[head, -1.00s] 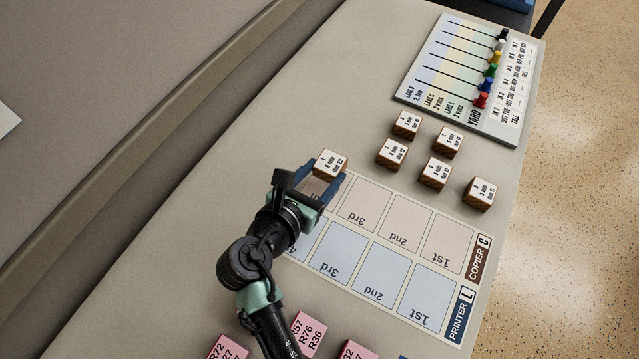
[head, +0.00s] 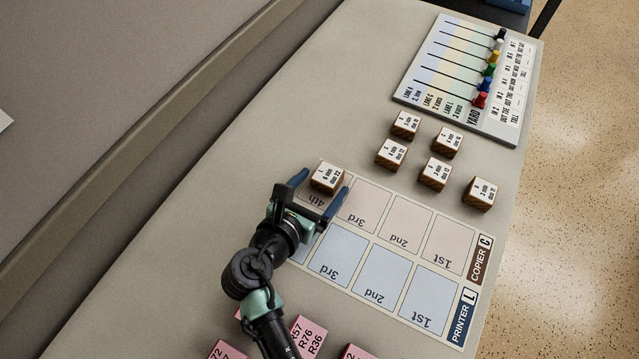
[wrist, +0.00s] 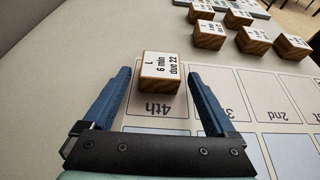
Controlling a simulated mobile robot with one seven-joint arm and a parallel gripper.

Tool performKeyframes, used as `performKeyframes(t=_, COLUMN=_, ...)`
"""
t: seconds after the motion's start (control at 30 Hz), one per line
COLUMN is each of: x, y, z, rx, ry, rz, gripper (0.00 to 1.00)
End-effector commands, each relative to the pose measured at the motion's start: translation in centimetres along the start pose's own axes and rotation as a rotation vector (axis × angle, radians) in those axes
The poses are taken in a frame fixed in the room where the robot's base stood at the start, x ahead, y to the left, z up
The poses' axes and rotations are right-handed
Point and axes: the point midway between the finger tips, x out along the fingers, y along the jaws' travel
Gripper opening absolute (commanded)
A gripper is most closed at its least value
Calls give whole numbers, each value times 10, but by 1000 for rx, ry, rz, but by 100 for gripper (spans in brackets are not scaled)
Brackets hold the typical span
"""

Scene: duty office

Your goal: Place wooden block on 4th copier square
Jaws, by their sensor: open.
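A wooden block (head: 327,177) with a white label on top rests on the upper part of the copier row's 4th square (head: 312,198). In the wrist view the block (wrist: 160,72) reads "L 6 min due 22" and sits just beyond the printed "4th" on the square (wrist: 158,122). My gripper (head: 322,182) is open, with its blue fingers on either side of the block. In the wrist view there is a gap between each finger of the gripper (wrist: 160,75) and the block. The copier's other squares, such as the 3rd (head: 364,212), are empty.
Several more labelled wooden blocks (head: 435,174) stand to the right, beyond the mat. A yard board (head: 462,75) with coloured pegs lies at the far right. The blue printer row (head: 381,276) is nearer.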

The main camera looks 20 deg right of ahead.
Motion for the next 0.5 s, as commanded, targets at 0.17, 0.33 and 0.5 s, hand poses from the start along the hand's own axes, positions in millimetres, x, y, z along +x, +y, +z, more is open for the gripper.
performKeyframes(t=0.17, x=-3, y=0, z=4, rx=0, ry=0, rz=1, gripper=91)
performKeyframes(t=0.33, x=-30, y=1, z=4, rx=-2, ry=-1, rz=4, gripper=91)
performKeyframes(t=0.5, x=-68, y=0, z=4, rx=-2, ry=0, rz=5, gripper=91)
